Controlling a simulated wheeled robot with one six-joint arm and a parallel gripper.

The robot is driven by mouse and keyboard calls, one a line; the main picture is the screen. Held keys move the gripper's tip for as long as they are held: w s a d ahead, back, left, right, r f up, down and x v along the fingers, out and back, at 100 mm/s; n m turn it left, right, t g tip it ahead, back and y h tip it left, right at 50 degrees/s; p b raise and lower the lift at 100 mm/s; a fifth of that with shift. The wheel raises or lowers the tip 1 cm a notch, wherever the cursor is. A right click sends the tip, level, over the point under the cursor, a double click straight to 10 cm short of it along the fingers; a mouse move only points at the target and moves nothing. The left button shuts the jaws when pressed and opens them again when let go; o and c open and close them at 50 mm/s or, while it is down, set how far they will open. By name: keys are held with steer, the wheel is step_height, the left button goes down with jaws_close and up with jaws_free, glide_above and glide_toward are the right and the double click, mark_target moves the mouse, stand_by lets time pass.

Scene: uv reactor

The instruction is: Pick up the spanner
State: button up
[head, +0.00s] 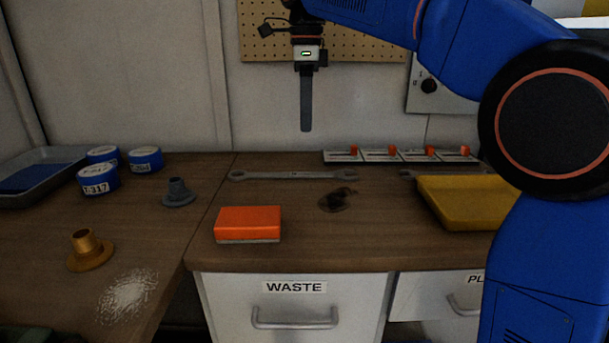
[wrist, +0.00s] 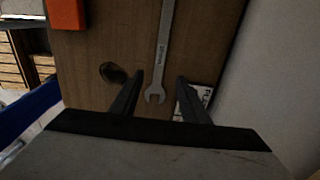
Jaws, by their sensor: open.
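The grey metal spanner (head: 294,175) lies flat on the wooden bench, running left to right behind the orange block. In the wrist view the spanner (wrist: 164,45) runs down the picture, and its open jaw end shows between my fingers. My gripper (head: 306,128) points down above the bench, apart from the spanner, with clear space below it in the head view. In the wrist view my gripper (wrist: 160,76) is open and empty. Another spanner (head: 411,173) shows partly at the right, behind the yellow tray.
An orange block (head: 248,223) and a dark stain (head: 338,200) lie in front of the spanner. A yellow tray (head: 463,205) stands at the right. A row of orange switches (head: 392,153) lines the back. Blue tins (head: 98,179) and flanged fittings (head: 178,192) stand at the left.

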glide_above(303, 174)
steer(key=f, duration=0.7)
steer(key=shift+d, duration=0.35)
steer(key=shift+a+f, duration=0.15)
steer(key=shift+f, duration=1.2)
steer(key=shift+a+f, duration=0.15)
steer(key=shift+f, duration=1.2)
jaws_close()
